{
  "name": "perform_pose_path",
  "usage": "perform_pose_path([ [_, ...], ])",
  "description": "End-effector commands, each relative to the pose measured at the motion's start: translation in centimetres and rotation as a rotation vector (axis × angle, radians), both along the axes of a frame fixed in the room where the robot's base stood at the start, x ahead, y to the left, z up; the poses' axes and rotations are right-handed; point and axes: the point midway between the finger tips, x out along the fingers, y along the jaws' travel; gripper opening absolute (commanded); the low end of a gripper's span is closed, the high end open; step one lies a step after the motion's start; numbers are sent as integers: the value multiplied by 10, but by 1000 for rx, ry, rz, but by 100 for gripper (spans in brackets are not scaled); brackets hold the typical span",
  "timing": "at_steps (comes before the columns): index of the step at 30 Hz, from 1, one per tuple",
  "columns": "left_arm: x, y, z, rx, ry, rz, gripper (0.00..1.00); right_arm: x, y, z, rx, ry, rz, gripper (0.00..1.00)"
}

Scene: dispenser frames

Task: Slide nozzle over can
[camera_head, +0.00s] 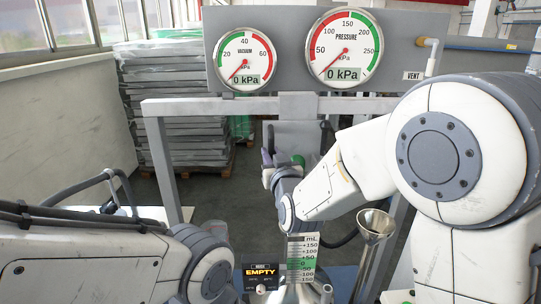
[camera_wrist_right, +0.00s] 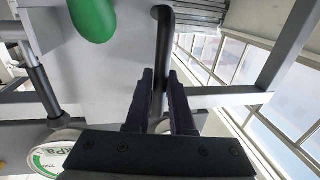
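My right arm reaches in from the right in the head view. Its gripper (camera_head: 275,160) is small there, in front of the grey central panel of the dispenser frame. In the right wrist view the two dark fingers (camera_wrist_right: 161,90) stand close together on either side of a black bent handle (camera_wrist_right: 163,50), which fills the gap between them. A green rounded part (camera_wrist_right: 93,18) shows left of the handle; green also shows beside the gripper in the head view (camera_head: 298,160). I cannot make out the nozzle or the can for certain. My left gripper is out of view; only its arm shows, lower left.
The frame (camera_head: 157,160) carries a vacuum gauge (camera_head: 246,60) and a pressure gauge (camera_head: 343,48), both reading 0 kPa. At the bottom are an EMPTY display (camera_head: 261,273), a mL scale (camera_head: 302,262) and a metal funnel (camera_head: 375,226). Stacked sheets (camera_head: 170,110) stand behind.

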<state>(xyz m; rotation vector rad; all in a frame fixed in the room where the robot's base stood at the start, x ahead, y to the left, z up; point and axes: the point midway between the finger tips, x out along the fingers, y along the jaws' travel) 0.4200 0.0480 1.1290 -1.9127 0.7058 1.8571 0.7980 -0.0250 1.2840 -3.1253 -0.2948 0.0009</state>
Motion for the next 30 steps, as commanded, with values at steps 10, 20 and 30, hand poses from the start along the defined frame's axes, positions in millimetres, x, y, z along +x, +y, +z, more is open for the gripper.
perform_pose_path([
  [10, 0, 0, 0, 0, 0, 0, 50, 0, 1, 0, 0, -1, 2, 50],
  [20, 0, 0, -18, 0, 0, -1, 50, -36, -5, -2, 2, -5, 4, 50],
  [30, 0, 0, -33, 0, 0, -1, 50, -92, -16, 0, 2, -3, 3, 50],
])
